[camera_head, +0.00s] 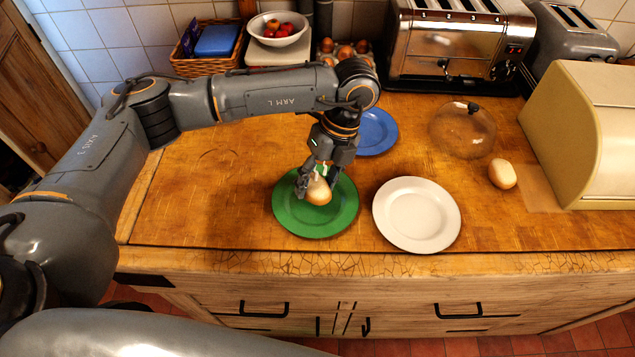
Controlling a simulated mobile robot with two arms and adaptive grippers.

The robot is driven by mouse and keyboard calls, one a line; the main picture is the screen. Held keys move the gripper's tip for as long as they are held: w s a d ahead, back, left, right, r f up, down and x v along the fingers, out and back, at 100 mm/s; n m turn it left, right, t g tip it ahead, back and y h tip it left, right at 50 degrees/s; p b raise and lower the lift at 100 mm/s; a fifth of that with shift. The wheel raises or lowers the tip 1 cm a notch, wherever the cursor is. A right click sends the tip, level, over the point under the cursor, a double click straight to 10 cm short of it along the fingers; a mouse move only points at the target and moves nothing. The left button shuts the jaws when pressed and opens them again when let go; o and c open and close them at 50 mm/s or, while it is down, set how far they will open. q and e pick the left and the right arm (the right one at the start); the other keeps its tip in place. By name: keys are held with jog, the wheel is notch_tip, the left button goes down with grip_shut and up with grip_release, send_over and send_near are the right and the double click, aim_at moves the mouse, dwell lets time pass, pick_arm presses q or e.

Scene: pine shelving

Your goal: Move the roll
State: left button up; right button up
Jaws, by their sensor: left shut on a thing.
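A small round tan roll (318,192) is at the green plate (290,218) in the middle of the wooden counter. My left gripper (317,183) reaches down from above and is shut on this roll, its fingers at the roll's sides. I cannot tell whether the roll touches the plate. A second roll (502,174), pale tan, lies on the counter at the right. An empty white plate (416,214) lies to the right of the green one. A blue plate (376,132) lies behind, partly hidden by my arm. My right gripper is not in view.
A clear glass dome lid (462,130) stands near the second roll. A cream bread bin (590,130) stands at the right. Toasters (447,45), a wicker basket (207,66), a bowl of tomatoes (277,38) and eggs line the back. The counter's left part is clear.

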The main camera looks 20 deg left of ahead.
pick_arm(q)
jog(key=shift+f, duration=0.85)
jog(key=shift+d, duration=0.1)
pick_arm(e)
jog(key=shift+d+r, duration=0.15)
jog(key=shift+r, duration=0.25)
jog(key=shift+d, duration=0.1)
pick_arm(q)
jog(key=o, duration=1.3)
jog(key=shift+f, duration=0.15)
jog(key=shift+c, duration=0.2)
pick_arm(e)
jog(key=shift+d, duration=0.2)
